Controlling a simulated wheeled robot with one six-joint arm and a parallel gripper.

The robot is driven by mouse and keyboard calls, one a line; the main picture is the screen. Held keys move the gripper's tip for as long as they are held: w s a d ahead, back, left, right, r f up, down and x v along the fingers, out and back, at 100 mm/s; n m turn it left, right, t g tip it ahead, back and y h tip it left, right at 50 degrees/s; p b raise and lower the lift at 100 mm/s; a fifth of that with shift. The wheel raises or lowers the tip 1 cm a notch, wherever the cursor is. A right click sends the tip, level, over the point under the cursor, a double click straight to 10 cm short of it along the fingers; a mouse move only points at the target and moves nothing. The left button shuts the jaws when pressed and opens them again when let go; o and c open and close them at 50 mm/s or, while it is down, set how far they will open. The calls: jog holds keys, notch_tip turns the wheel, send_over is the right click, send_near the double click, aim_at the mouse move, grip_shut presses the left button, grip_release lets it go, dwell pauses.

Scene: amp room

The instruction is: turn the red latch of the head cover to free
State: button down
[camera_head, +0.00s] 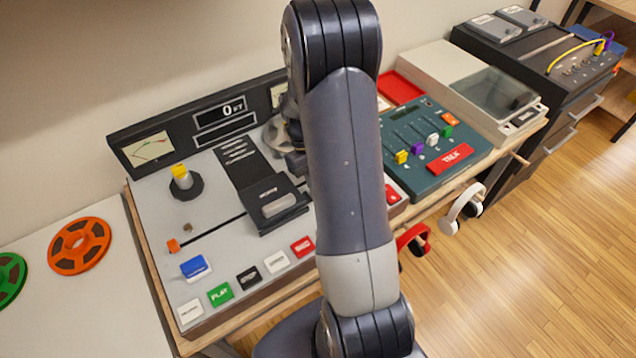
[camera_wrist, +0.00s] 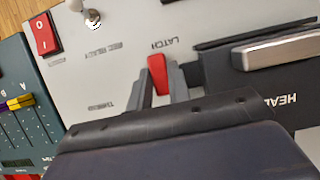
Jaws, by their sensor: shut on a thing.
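The red latch (camera_wrist: 157,74) stands between the two grey fingers in the wrist view, beside the printed word LATCH. My gripper (camera_wrist: 161,92) is shut on it. The fingers touch its sides, and its top end stands out beyond the fingertips. The black head cover (camera_wrist: 215,75), with its silver bar handle and white HEAD lettering, lies right of the latch in this view. The head cover also shows in the head view (camera_head: 253,187), flat on the pale tape deck (camera_head: 215,220). My arm hides the latch and the gripper in the head view.
A red rocker switch (camera_wrist: 46,34) and a small metal toggle (camera_wrist: 91,17) sit on the same panel. The black meter bridge (camera_head: 190,125) rises behind the deck. The teal mixer (camera_head: 425,165) stands close on the right. Coloured keys line the deck's front.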

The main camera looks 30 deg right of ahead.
jog(key=c, duration=1.3)
grip_release()
jog(key=v, duration=1)
jog(key=shift+w+r, duration=0.15)
jog(key=shift+r, duration=0.25)
jog(key=x, duration=1.1)
jog(key=shift+w, duration=0.1)
